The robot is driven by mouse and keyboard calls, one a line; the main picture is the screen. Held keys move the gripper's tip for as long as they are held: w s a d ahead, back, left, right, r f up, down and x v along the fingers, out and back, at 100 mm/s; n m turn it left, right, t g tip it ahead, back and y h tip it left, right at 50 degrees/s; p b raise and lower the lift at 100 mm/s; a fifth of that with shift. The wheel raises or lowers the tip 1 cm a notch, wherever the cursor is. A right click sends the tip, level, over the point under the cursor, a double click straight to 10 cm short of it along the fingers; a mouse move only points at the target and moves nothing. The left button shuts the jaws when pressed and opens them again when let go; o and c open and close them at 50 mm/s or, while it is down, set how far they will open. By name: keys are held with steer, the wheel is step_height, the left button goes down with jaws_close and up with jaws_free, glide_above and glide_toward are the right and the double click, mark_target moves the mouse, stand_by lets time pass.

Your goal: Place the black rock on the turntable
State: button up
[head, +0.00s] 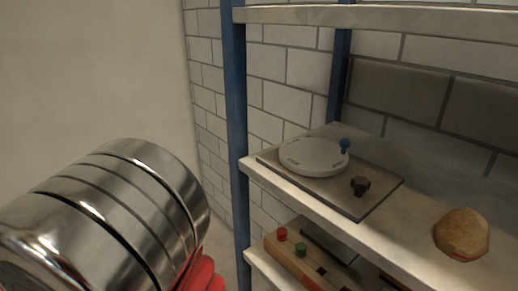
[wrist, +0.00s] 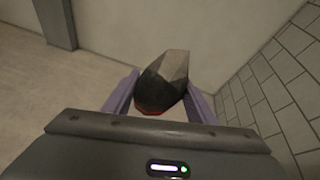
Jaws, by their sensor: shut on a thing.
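The black rock (wrist: 162,84) is faceted, dark with a lighter grey side, and shows in the wrist view between the two purple fingers. My gripper (wrist: 160,98) is shut on it. The turntable (head: 313,155) is a pale round disc on a grey base plate, on the middle shelf in the head view. In the head view my metallic arm fills the lower left, and the gripper and rock are out of sight. The turntable carries no rock.
A tan rock (head: 461,234) lies on the middle shelf (head: 395,232), right of the plate. A blue post (head: 236,120) stands at the shelf's left. An upper shelf (head: 380,18) hangs above. A wooden box (head: 300,262) with red and green knobs sits below.

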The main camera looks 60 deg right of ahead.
steer(key=s+d+r+m+g+h, duration=0.4)
steer(key=d+r+m, duration=0.1)
steer(key=d+r, duration=0.65)
steer(key=s+d+r+m+g+h, duration=0.45)
steer(key=d+r, duration=0.55)
steer(key=d, duration=0.3)
steer(key=s+d+r+m+g, duration=0.3)
steer(key=s+d+r, duration=0.1)
steer(key=s, duration=0.3)
steer(key=s+d+r+m+g, duration=0.3)
steer(key=s+g, duration=0.1)
steer(key=s, duration=0.3)
steer(key=s+r+m+g+y, duration=0.2)
steer(key=s+m+g, duration=0.3)
steer(key=s, duration=0.9)
steer(key=shift+s+a+r, duration=0.3)
steer(key=shift+s+r, duration=0.05)
steer(key=shift+r, duration=0.35)
steer(key=shift+s+d+m, duration=0.1)
steer(key=shift+d+m, duration=0.05)
steer(key=shift+m, duration=0.1)
glide_above(314, 153)
steer(key=shift+d, duration=0.1)
